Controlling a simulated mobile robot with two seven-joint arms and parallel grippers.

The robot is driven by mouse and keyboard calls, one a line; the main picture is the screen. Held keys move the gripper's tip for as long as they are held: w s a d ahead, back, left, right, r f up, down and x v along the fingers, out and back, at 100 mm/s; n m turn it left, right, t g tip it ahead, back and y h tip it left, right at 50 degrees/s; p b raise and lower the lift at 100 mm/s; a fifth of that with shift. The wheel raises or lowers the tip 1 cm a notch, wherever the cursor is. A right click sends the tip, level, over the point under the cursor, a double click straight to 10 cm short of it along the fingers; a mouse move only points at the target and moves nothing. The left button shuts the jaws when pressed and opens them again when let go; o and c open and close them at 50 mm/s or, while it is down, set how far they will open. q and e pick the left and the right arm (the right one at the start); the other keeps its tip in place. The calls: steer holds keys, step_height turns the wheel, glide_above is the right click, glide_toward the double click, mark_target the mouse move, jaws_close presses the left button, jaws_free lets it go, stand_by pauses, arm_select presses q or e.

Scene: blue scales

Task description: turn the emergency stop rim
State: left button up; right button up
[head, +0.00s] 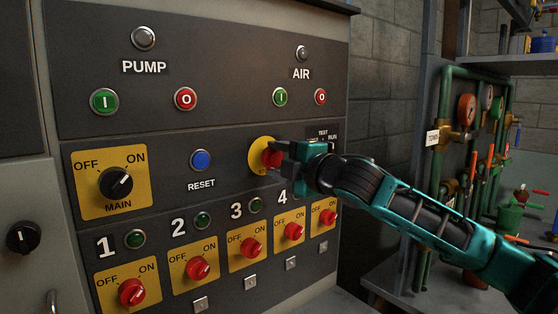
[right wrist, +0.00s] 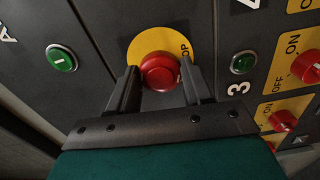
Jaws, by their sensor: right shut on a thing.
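The emergency stop is a red mushroom button with a round rim (head: 271,154) on a yellow disc (head: 258,160), on the dark control panel right of the blue reset button. My right gripper (head: 284,155) reaches it from the right and covers part of it. In the right wrist view, the red rim (right wrist: 160,72) sits between the two dark fingers of my right gripper (right wrist: 160,84), which are shut on its sides. The yellow disc (right wrist: 150,42) shows behind it, with part of its lettering hidden. My left gripper is not in view.
The blue reset button (head: 201,160) and the black main switch (head: 117,182) are to the left. Several red rotary switches (head: 198,268) run along the lower panel. Green and red pump and air buttons (head: 280,97) sit above.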

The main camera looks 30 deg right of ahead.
steer(key=o, duration=1.1)
steer(key=shift+c, duration=0.2)
